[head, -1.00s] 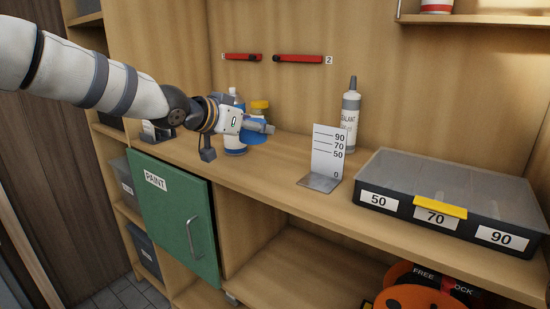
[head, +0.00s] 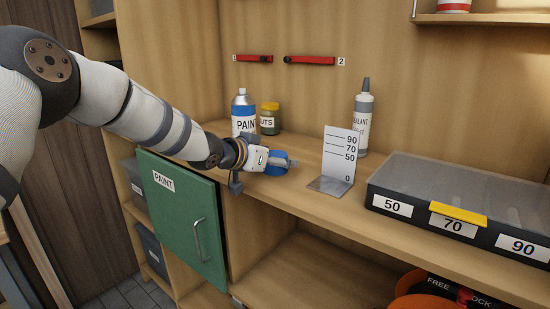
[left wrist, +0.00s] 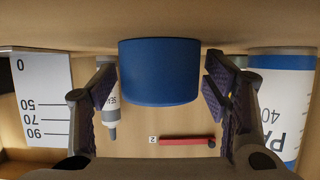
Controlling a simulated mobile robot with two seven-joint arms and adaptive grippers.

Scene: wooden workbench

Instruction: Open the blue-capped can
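The can (head: 243,118), labelled PAINT, stands upright at the back of the workbench. Its silver top is bare and no cap sits on it. Part of it shows at the right of the left wrist view (left wrist: 283,100). My left gripper (head: 284,162) is in front of the can and to its right, low over the bench. It is shut on the blue cap (left wrist: 160,72), which sits between its two fingertips. The cap also shows in the head view (head: 276,168), partly covered by the fingers. I cannot tell if it touches the bench. My right gripper is out of view.
A jar with a yellow lid (head: 269,118) stands beside the can. A sealant bottle (head: 363,125) and a height gauge (head: 340,153) stand to the right of my gripper. A lidded bin box (head: 460,190) fills the right. A green cabinet door (head: 185,220) is below.

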